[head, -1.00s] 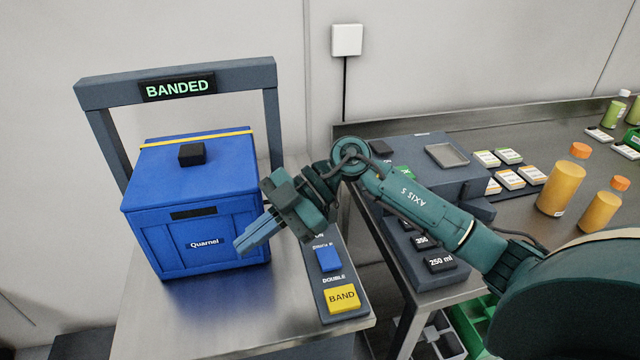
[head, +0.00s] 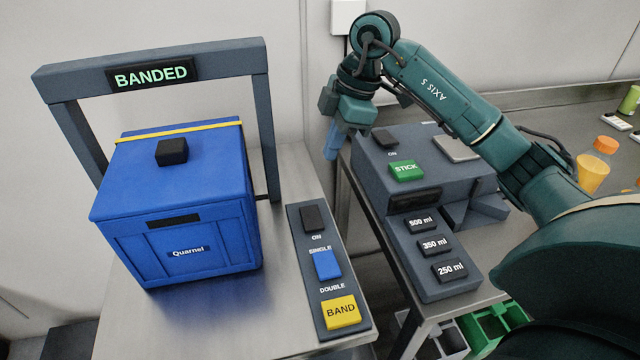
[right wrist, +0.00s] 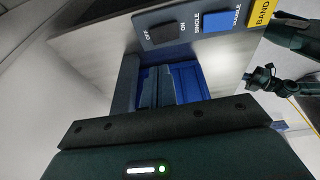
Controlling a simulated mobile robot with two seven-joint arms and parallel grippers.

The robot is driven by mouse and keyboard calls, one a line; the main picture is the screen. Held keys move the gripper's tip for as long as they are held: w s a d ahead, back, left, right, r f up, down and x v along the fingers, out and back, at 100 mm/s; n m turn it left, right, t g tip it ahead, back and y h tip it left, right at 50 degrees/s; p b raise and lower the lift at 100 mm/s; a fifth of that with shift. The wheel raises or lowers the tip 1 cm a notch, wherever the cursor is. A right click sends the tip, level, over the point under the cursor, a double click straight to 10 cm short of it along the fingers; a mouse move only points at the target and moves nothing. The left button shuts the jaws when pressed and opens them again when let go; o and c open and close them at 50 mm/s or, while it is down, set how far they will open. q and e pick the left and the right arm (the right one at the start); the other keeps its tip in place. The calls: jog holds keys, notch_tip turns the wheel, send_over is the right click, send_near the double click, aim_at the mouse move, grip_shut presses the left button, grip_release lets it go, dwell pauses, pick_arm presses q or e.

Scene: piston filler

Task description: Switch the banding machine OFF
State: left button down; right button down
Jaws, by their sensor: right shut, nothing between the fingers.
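The banding machine's arch (head: 258,80) stands over a blue crate, and its display (head: 152,74) glows with green "BANDED". Its control panel (head: 333,297) carries a dark rocker switch (head: 313,218) with "ON" on its near side. The switch also shows in the right wrist view (right wrist: 165,36) between "OFF" and "ON"; I cannot tell which side is pressed. The panel also has a blue SINGLE/DOUBLE switch (head: 327,264) and a yellow BAND button (head: 341,312). My right gripper (head: 331,151) is shut and empty, beyond and right of the panel, apart from the switch.
The blue crate (head: 185,250) bears a yellow band and a black block (head: 172,151). Orange-capped bottles (head: 597,165) stand far right.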

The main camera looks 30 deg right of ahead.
aim_at(313, 210)
jog(key=x, duration=0.8)
jog(key=d+x, duration=0.1)
jog(key=x, duration=0.3)
jog(key=shift+a+f+p, duration=0.1)
jog(key=shift+f+p, duration=0.3)
jog(key=shift+f, duration=0.15)
pick_arm(q)
jog(key=shift+w+a, duration=0.1)
jog(key=shift+a, duration=0.05)
pick_arm(e)
jog(key=shift+w+f, duration=0.1)
jog(key=shift+f, duration=0.35)
pick_arm(q)
jog(key=shift+r, duration=0.1)
pick_arm(e)
jog(key=shift+w+f, duration=0.1)
jog(key=shift+f, duration=0.15)
pick_arm(q)
jog(key=shift+r, duration=0.1)
pick_arm(e)
jog(key=shift+s+a+r+p, duration=0.15)
jog(key=shift+s+r+p, duration=0.1)
jog(key=shift+s+p, duration=0.55)
pick_arm(q)
jog(key=shift+r, duration=0.85)
pick_arm(e)
jog(key=shift+w, duration=0.1)
